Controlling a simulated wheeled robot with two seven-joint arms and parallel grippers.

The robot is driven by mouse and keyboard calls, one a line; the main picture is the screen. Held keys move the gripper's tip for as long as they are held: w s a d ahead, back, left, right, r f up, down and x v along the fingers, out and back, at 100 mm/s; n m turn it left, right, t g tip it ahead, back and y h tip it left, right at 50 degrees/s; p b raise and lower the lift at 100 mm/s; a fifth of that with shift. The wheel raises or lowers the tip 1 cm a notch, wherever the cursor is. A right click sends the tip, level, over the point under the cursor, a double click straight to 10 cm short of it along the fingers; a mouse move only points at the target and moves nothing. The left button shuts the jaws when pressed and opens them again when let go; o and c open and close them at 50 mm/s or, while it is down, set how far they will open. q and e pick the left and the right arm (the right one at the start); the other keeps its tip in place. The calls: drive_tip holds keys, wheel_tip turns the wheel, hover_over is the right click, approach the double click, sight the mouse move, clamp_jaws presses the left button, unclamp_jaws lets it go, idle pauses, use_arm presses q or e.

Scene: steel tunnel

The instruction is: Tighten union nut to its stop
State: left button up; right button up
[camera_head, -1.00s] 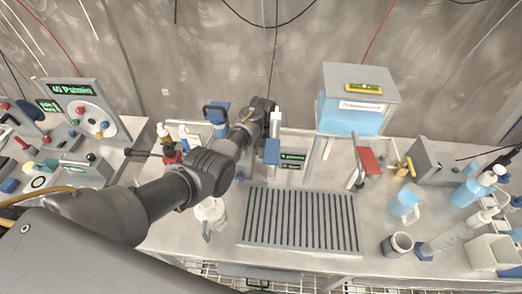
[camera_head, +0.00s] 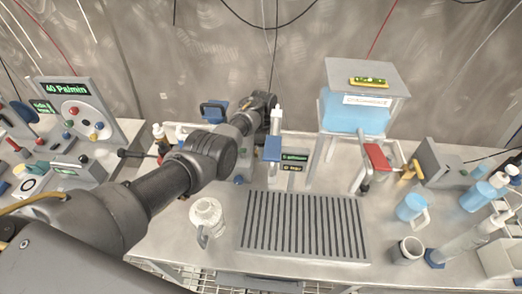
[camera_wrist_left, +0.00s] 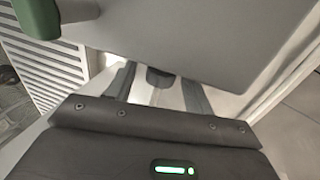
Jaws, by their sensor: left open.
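My left arm reaches in from the left in the head view. Its gripper (camera_head: 264,108) is at the back of the bench, beside a white-topped upright fitting with a blue block (camera_head: 272,148). Its fingertips are hidden there. In the left wrist view the two fingers (camera_wrist_left: 163,90) stand apart, and a small dark rounded part (camera_wrist_left: 158,76) shows between them. I cannot tell whether that part is the union nut or whether the fingers touch it. A large grey panel (camera_wrist_left: 200,35) covers much of the wrist view. My right gripper is not in view.
A slatted grey drain tray (camera_head: 303,225) lies mid-bench, with a white jug (camera_head: 206,214) to its left. A blue tank (camera_head: 355,112) on a stand is behind it. Blue bottles (camera_head: 478,194), a blue jug (camera_head: 411,207) and a dark-mouthed cup (camera_head: 408,250) crowd the right. A control panel (camera_head: 82,112) is left.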

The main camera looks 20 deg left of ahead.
use_arm(q)
drive_tip(key=shift+w+r, duration=0.1)
drive_tip(key=b+v, duration=0.1)
drive_tip(key=v, duration=0.9)
drive_tip(key=shift+r, duration=0.3)
